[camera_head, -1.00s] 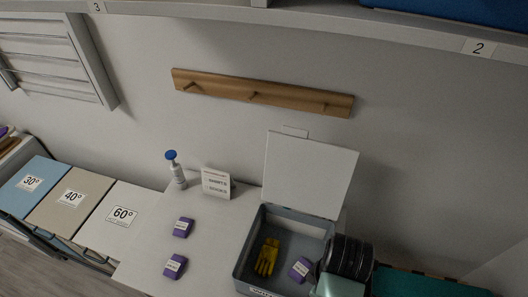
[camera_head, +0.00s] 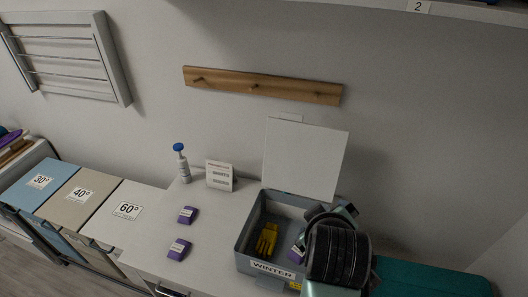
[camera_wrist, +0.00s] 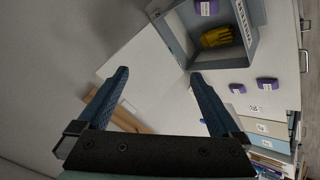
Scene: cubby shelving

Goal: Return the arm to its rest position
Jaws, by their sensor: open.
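My arm rises at the lower right of the head view, in front of the right side of the open grey box marked WINTER (camera_head: 272,267). My gripper (camera_wrist: 160,85) shows in the wrist view with its two blue fingers spread wide and nothing between them. The box holds a yellow glove (camera_head: 267,240) and a purple packet (camera_head: 297,252), which my arm partly hides. The glove (camera_wrist: 216,37) and a purple packet (camera_wrist: 206,7) in the box also show in the wrist view. The gripper's fingertips cannot be made out in the head view.
Two purple packets (camera_head: 187,215) (camera_head: 179,249), a blue-capped bottle (camera_head: 182,165) and a small sign (camera_head: 219,176) stand on the white counter. Bins marked 30°, 40° and 60° (camera_head: 126,211) are at left. A wooden peg rail (camera_head: 262,86) and an overhead shelf (camera_head: 370,7) are on the wall.

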